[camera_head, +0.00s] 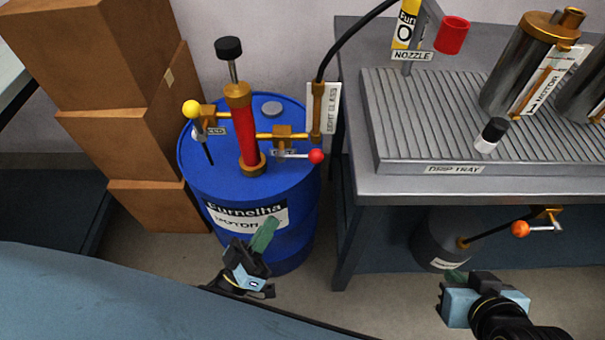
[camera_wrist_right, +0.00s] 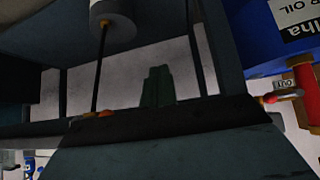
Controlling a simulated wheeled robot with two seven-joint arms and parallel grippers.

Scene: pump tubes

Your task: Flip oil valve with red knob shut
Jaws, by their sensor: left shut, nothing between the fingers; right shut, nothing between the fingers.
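The red knob (camera_head: 316,156) sits at the right end of a thin metal lever on the brass outlet valve (camera_head: 283,135). The lever lies nearly level, pointing right. The valve belongs to the red hand pump (camera_head: 246,135) on a blue drum (camera_head: 225,187). My left gripper (camera_head: 264,234) is shut and empty, in front of the drum and below the knob, apart from the knob. My right gripper (camera_head: 455,276) is shut and empty, low in front of the bench; its green fingers (camera_wrist_right: 158,86) show in the right wrist view. The pump also shows there (camera_wrist_right: 304,88).
A yellow knob (camera_head: 192,109) is on the pump's left side. A black hose (camera_head: 340,42) rises from the outlet. The grey bench (camera_head: 355,183) holds a drip tray (camera_head: 388,150). An orange knob (camera_head: 520,229) is below it. Boxes (camera_head: 110,130) stack at left.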

